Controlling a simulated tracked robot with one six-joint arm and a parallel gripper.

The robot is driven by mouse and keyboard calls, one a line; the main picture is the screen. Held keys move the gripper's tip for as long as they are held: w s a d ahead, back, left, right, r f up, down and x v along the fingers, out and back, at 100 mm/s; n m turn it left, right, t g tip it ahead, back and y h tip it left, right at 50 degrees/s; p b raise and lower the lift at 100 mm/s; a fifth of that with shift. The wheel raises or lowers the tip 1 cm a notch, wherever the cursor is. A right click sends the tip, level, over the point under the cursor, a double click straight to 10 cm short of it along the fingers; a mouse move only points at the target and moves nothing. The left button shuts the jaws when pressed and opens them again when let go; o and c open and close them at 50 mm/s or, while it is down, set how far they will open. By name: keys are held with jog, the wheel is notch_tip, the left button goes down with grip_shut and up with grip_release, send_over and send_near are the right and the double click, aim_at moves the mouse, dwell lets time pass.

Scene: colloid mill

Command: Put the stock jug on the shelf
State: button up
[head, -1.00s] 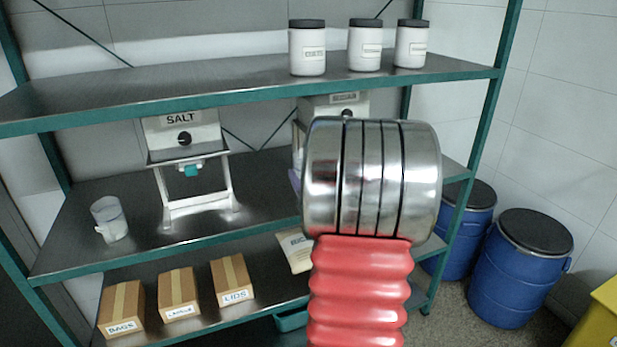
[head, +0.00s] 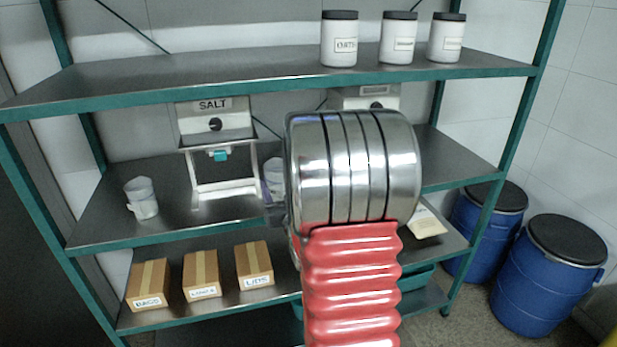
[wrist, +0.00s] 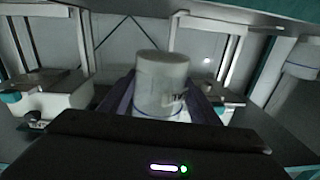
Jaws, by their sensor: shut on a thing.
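My gripper (wrist: 162,98) is shut on a pale, cloudy jug, the stock jug (wrist: 162,76), with dark purple fingers at both its sides in the wrist view. The jug looks upright. In the head view a sliver of the stock jug (head: 274,172) shows left of my big metal and red arm, which hides most of the gripper. It appears in front of the middle board of the shelf (head: 110,225), between the two dispensers. I cannot tell whether its base touches the board.
A similar clear jug (head: 142,198) stands at the left of the middle board, beside the SALT dispenser (head: 215,125). A second dispenser (head: 365,97) stands to the right. White jars (head: 339,40) line the top board; cartons (head: 149,285) stand below. Blue drums (head: 548,275) stand at right.

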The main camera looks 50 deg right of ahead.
jog(key=w+a+f+n+y, duration=0.2)
jog(key=a, duration=1)
jog(key=w+a+f+n+t+y, duration=0.1)
jog(key=w+a+f+n+y, duration=0.1)
jog(key=a, duration=1)
jog(key=w+a+f+n+t+y, duration=0.1)
jog(key=w+a+f+y, duration=0.3)
jog(key=a, duration=0.8)
jog(key=shift+w+a+n, duration=0.2)
jog(key=shift+n, duration=0.2)
jog(key=shift+f, duration=0.1)
